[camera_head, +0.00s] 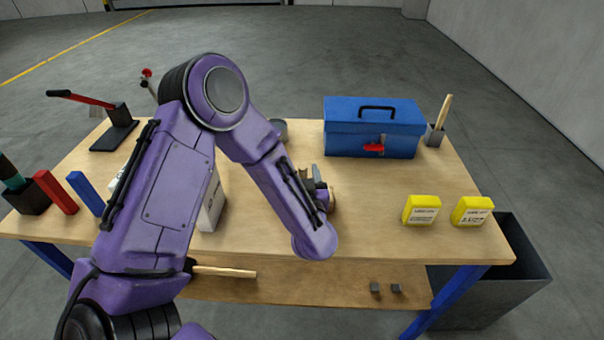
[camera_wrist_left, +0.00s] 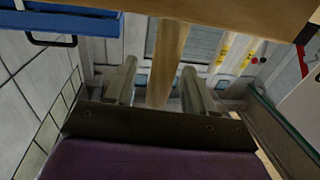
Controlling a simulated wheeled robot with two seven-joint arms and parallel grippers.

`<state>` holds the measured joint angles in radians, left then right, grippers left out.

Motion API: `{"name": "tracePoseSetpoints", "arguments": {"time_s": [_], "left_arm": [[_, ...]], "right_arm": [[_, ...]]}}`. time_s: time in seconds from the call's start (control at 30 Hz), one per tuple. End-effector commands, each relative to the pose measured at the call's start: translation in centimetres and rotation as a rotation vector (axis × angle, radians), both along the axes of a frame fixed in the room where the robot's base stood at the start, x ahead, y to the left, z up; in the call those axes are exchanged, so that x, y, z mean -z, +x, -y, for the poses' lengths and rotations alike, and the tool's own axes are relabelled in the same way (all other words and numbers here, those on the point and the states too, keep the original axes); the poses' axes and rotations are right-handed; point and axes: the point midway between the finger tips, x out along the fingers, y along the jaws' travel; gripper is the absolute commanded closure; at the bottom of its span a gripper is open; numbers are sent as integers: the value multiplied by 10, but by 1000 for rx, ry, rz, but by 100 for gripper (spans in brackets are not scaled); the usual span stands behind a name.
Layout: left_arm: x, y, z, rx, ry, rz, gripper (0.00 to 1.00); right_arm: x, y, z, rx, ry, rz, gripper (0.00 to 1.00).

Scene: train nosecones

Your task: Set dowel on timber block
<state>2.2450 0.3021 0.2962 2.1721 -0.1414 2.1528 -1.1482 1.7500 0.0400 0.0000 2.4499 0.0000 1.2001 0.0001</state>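My left arm reaches over the workbench from the left in the head view. Its gripper (camera_head: 318,187) is low over the middle of the bench, largely hidden by my wrist. In the left wrist view the two grey fingers (camera_wrist_left: 158,88) stand apart, with a pale wooden dowel (camera_wrist_left: 166,60) between their lines. Gaps show beside the dowel, so the fingers look open around it. A small tan edge shows by the gripper in the head view; I cannot tell if it is dowel or block. I cannot make out the timber block. My right gripper is out of view.
A blue toolbox (camera_head: 372,136) stands at the back of the bench (camera_head: 385,190). A grey holder (camera_head: 434,137) with a wooden stick is beside it. Two yellow boxes (camera_head: 422,210) (camera_head: 472,211) lie at the right front. A black press (camera_head: 115,135) stands at left.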

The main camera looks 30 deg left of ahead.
Motion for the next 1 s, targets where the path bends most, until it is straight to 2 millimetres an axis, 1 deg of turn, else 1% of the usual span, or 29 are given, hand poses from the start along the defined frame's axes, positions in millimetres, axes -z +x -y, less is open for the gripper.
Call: {"name": "tracePoseSetpoints", "arguments": {"time_s": [0.1, 0.17, 0.27, 0.4, 0.5, 0.6, 0.73, 1.0], "left_arm": [[-6, 0, 0, 0, -2, 1, 46], [-2, -5, 6, 5, 0, -1, 46], [-1, -22, 20, 6, 2, -1, 46], [-1, -51, 45, 7, 4, 0, 46], [-1, -69, 60, 5, 3, 0, 46], [-3, -82, 71, 3, 1, 1, 46], [-4, -91, 77, 0, 0, 0, 46], [-4, -92, 78, -1, 0, 0, 46]], "right_arm": [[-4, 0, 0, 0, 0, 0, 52], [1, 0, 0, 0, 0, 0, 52], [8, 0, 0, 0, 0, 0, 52], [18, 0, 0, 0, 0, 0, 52], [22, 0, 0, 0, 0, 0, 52], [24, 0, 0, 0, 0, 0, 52], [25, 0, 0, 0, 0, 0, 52], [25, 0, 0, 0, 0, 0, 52]]}}
